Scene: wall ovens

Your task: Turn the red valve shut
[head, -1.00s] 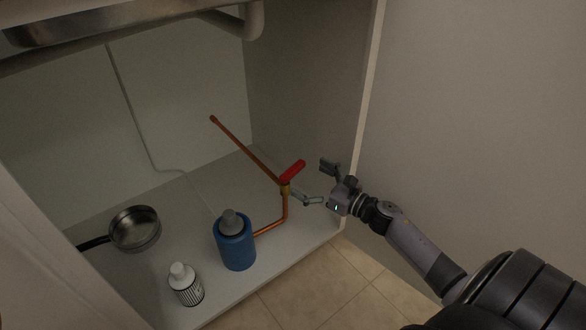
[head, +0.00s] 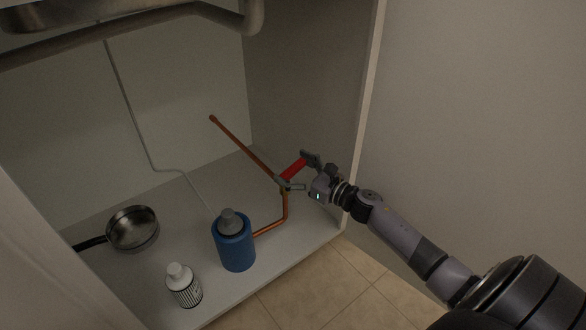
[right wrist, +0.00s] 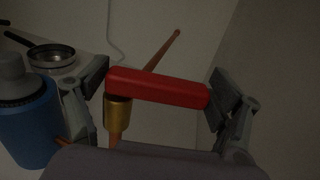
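The red valve handle (head: 294,168) sits on a copper pipe (head: 285,205) inside the cabinet. In the right wrist view the red handle (right wrist: 158,88) lies crosswise above a brass fitting (right wrist: 117,111). My right gripper (head: 295,172) is open, with its fingers spread at the two ends of the handle. In the right wrist view one finger of the gripper (right wrist: 155,95) is left of the handle and the other is close to its right end. Whether either finger touches it, I cannot tell. My left gripper is not in view.
A blue bottle (head: 235,248) stands left of the pipe, with a white striped bottle (head: 183,287) nearer the front edge. A pan (head: 133,229) lies farther left. The cabinet's right wall (head: 310,90) is close behind the valve. Drain pipes (head: 150,22) run overhead.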

